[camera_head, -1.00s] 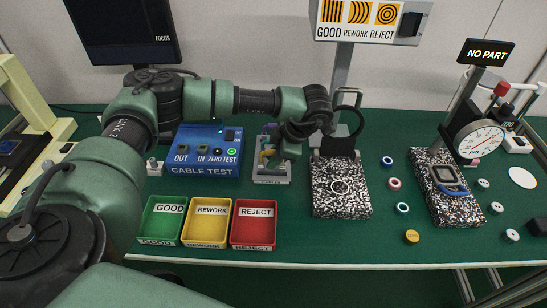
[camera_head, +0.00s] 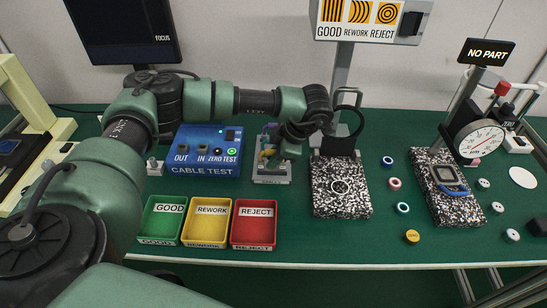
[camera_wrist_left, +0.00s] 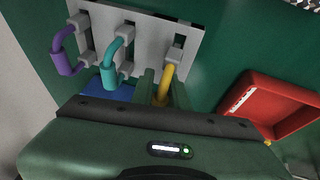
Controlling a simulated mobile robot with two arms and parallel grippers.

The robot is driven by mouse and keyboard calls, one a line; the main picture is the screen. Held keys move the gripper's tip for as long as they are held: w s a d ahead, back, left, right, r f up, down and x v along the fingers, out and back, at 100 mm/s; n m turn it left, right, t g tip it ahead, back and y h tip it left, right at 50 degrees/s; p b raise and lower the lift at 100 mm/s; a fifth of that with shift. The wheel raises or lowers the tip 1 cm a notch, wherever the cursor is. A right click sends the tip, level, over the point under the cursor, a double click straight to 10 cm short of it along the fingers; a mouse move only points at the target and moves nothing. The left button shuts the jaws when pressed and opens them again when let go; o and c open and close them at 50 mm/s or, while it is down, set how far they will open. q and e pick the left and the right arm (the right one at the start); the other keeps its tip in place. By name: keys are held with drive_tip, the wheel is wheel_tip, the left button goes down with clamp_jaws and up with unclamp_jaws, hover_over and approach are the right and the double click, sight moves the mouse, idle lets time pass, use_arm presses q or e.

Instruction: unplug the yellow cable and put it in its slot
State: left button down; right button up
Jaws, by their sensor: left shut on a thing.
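The grey cable rack (camera_head: 271,176) stands on the green table right of the cable tester (camera_head: 205,169). In the left wrist view the rack (camera_wrist_left: 190,40) carries a purple cable (camera_wrist_left: 63,50), a teal cable (camera_wrist_left: 117,48) and the yellow cable (camera_wrist_left: 166,80). My left gripper (camera_head: 288,156) reaches down at the rack. In the left wrist view my left gripper (camera_wrist_left: 162,92) has its fingers on both sides of the yellow cable and is shut on it. The cable's upper end is at the rack's connector; its lower part is hidden by the gripper. My right gripper is not in view.
Green, yellow and red bins (camera_head: 254,241) stand at the front; the red one also shows in the left wrist view (camera_wrist_left: 285,94). A speckled stone block (camera_head: 341,201) with a stand is close right of the rack.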

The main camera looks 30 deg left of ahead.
use_arm(q)
drive_tip(key=shift+f+b, duration=0.8)
drive_tip(key=shift+f, duration=0.35)
drive_tip(key=c, duration=1.3)
unclamp_jaws()
drive_tip(key=v, duration=0.8)
drive_tip(key=shift+b, duration=0.3)
drive_tip(key=shift+r, duration=0.1)
